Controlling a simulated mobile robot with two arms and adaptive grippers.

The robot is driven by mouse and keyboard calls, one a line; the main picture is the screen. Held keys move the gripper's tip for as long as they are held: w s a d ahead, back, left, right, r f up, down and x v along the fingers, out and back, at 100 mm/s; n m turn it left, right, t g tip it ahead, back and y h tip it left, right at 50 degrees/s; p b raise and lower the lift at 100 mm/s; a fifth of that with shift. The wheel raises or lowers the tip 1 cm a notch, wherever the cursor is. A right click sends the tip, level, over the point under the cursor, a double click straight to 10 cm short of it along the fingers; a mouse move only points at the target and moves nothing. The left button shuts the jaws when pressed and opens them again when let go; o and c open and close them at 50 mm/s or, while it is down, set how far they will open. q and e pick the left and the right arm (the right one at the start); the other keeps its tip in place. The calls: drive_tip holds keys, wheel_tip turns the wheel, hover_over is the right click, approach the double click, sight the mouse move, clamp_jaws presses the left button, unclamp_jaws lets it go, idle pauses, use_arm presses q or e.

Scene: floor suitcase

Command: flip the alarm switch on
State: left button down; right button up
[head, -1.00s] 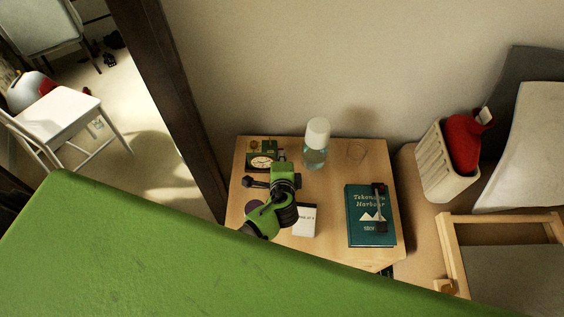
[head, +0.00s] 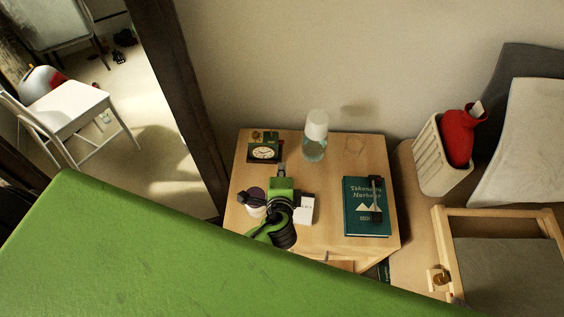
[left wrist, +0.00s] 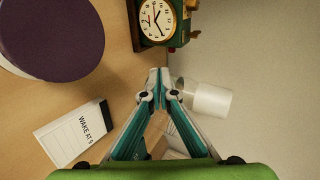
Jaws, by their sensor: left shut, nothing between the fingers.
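A dark green alarm clock (head: 264,152) with a cream dial stands at the back left of the wooden nightstand (head: 345,247). It also shows at the top of the left wrist view (left wrist: 157,20), with small brass-coloured parts on its top side. I cannot tell which part is the alarm switch. My left gripper (head: 281,171) is on the near side of the clock, a little to its right. In the left wrist view its teal fingers (left wrist: 158,76) are shut and empty, with tips apart from the clock in the picture. My right gripper is out of view.
A clear bottle with a white cap (head: 316,137) stands right of the clock. A white "WAKE AT" card (left wrist: 72,133) and a purple-topped round object (left wrist: 50,36) are near my gripper. A teal book (head: 360,217) lies at right. A green surface (head: 150,245) fills the foreground.

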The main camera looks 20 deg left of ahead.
use_arm(q)
drive_tip(key=v, duration=0.3)
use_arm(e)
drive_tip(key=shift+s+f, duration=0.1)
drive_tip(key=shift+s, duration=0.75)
use_arm(q)
drive_tip(key=shift+w, duration=0.1)
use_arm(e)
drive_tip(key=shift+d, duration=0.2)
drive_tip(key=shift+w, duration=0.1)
